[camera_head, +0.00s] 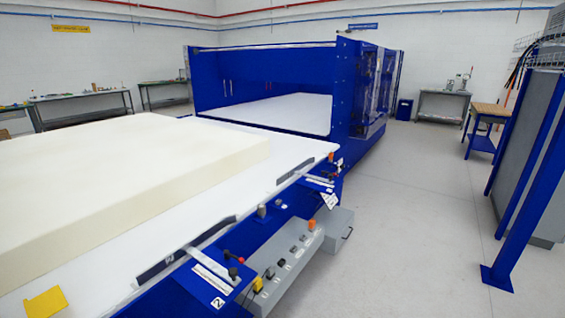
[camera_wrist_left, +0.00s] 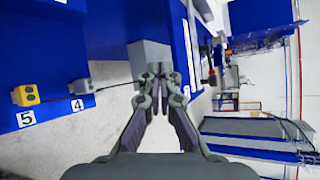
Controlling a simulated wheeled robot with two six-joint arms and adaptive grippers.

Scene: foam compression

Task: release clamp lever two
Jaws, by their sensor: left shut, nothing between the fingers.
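In the head view, a clamp (camera_head: 208,264) with a silver bar sits at the near right edge of the white table. A red-tipped lever (camera_head: 228,255) and a dark knob (camera_head: 233,272) are beside it, above a white plate marked 2 (camera_head: 218,303). A second, similar clamp (camera_head: 318,180) sits farther along the same edge. Whether the lever by plate 2 is locked or loose I cannot tell. My left gripper (camera_wrist_left: 160,98) shows only in the left wrist view, fingertips together and empty, in front of a grey box (camera_wrist_left: 150,58). My right gripper is not in view.
A thick cream foam block (camera_head: 120,170) lies on the white table (camera_head: 235,125). A grey control box (camera_head: 285,265) juts out below the edge. A blue press (camera_head: 270,85) stands behind. The wrist view shows plates 5 (camera_wrist_left: 26,118) and 4 (camera_wrist_left: 77,105).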

